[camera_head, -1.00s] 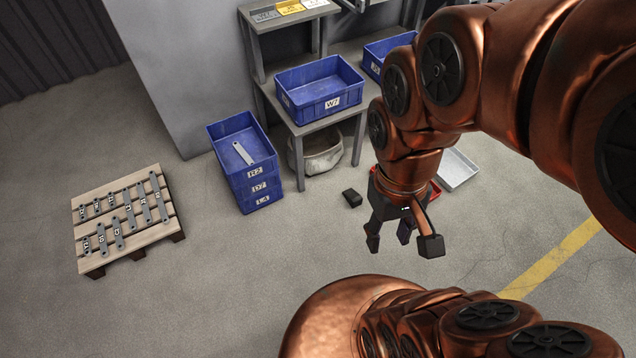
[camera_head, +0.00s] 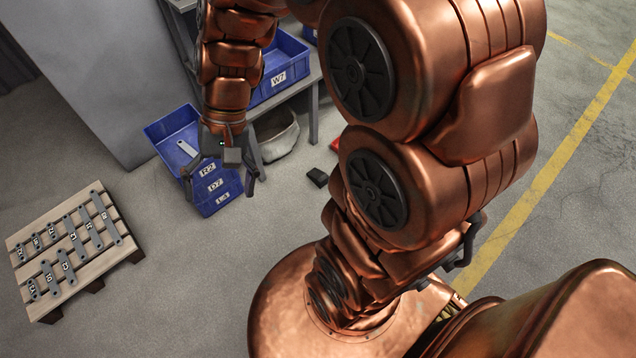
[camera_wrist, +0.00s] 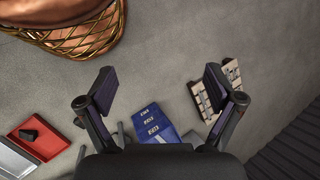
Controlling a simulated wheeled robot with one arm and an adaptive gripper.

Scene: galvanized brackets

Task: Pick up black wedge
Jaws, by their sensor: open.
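A small black block, likely the black wedge (camera_head: 317,177), lies on the grey floor to the right of the blue crates in the head view. My gripper (camera_head: 222,183) hangs in front of the crate stack, to the left of the block and well apart from it. Its fingers are spread and empty.
A pallet (camera_head: 130,241) with several brackets lies left. Red tray (camera_wrist: 58,147). Front floor is clear.

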